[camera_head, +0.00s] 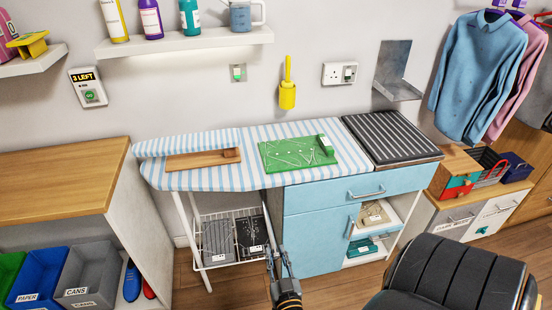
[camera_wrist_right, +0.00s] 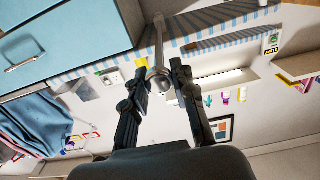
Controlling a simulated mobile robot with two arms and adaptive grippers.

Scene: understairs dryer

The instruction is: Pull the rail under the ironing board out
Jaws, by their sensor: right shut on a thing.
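The ironing board (camera_head: 215,182) has a blue and white striped cover and stands against the wall, left of and over the blue cabinet. In the right wrist view its striped underside edge (camera_wrist_right: 220,27) runs across the top. A grey metal rail (camera_wrist_right: 158,35) with a rounded end comes from under the board to my right gripper (camera_wrist_right: 160,75). The fingers are closed around that rounded end. My left gripper is not in view.
The blue cabinet (camera_head: 315,240) with a drawer and door is just right of my gripper. A white wire basket (camera_head: 215,262) stands under the board. A black chair (camera_head: 450,275) is at the front right. Some wooden floor (camera_head: 240,293) is clear.

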